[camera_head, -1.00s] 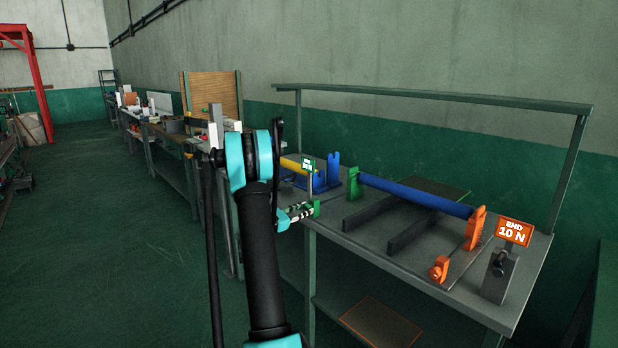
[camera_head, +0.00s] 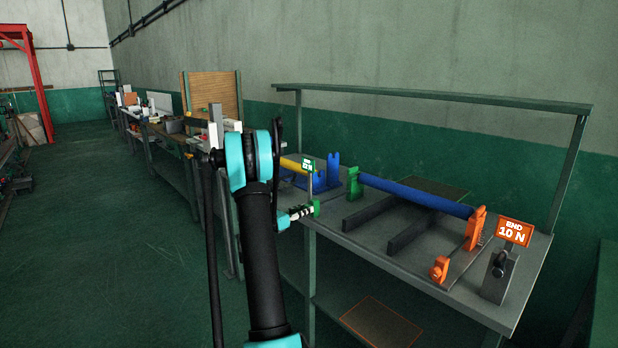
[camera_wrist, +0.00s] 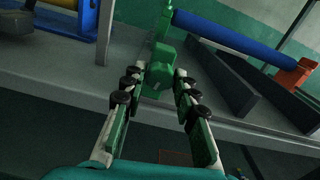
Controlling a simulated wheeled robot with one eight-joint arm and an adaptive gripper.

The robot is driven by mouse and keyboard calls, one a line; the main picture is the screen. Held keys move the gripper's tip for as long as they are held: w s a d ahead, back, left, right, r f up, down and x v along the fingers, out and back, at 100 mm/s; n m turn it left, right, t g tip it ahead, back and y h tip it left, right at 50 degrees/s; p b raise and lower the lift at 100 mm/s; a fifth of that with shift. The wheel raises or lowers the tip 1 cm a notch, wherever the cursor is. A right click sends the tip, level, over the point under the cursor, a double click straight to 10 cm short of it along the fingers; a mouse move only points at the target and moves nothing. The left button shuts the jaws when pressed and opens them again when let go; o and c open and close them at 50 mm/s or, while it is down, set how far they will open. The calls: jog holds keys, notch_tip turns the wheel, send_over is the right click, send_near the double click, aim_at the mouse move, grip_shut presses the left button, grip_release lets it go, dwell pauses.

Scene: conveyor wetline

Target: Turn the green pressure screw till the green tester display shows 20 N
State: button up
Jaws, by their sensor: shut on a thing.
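The green pressure screw (camera_wrist: 158,76) is at the table's front edge in the wrist view, with its knob between the fingertips. My gripper (camera_wrist: 160,88) is shut on it; in the head view my gripper (camera_head: 301,212) reaches the table's left front corner. The green tester display (camera_head: 307,166) stands on a post behind my gripper, its reading too small to make out. A green bracket (camera_head: 354,184) behind the screw holds the left end of a blue roller (camera_head: 415,196).
An orange bracket (camera_head: 476,226) holds the roller's right end. Dark bars (camera_head: 420,230) lie under the roller. Blue stands (camera_head: 326,170) with a yellow roller are at the left.

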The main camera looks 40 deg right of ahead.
jog(key=n, duration=0.3)
dwell(0.5)
dwell(0.5)
jog(key=o, duration=0.8)
jog(key=shift+a, duration=0.1)
jog(key=shift+s+a, duration=0.15)
jog(key=shift+a, duration=1.3)
jog(key=shift+s+a, duration=0.1)
jog(key=shift+a, duration=1.35)
